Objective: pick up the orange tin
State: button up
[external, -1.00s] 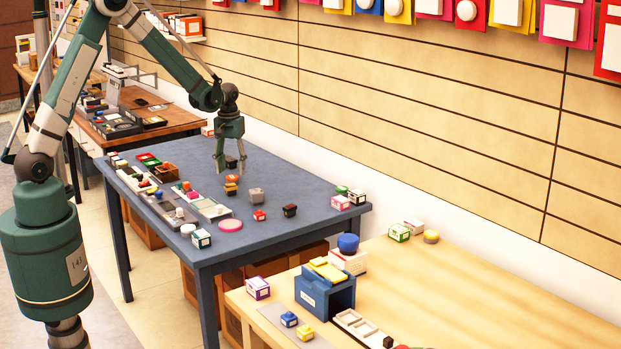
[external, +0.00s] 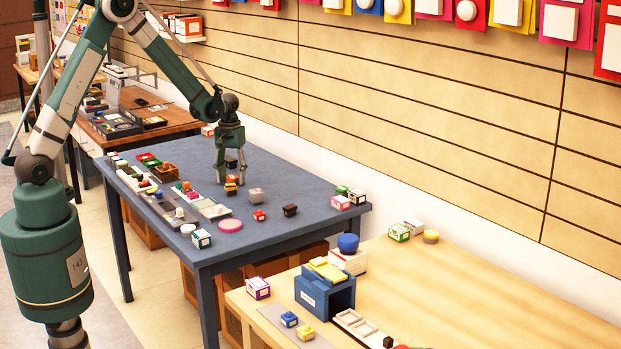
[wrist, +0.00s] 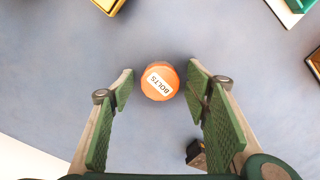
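The orange tin (wrist: 160,82) is round, with a white label reading "BOLTS" on its lid. In the wrist view it lies in the gap between my fingers, with clear space on both sides. In the external view the orange tin (external: 231,178) is small, on the blue-grey table, partly framed by my fingers. My gripper (external: 232,181) is open and points down over it. In the wrist view my gripper (wrist: 161,78) shows green pads to the left and right of the tin, not touching it. How far the fingertips are above the table is hard to tell.
A dark block (wrist: 195,153) lies by my right finger in the wrist view.

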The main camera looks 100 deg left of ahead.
aim_at(232, 177)
jog(key=c, duration=0.8)
jog(key=shift+c, duration=0.2)
jog(key=shift+r, duration=0.15)
notch_tip(232, 177, up, 10)
jog(key=p, duration=0.1)
dwell(0.4)
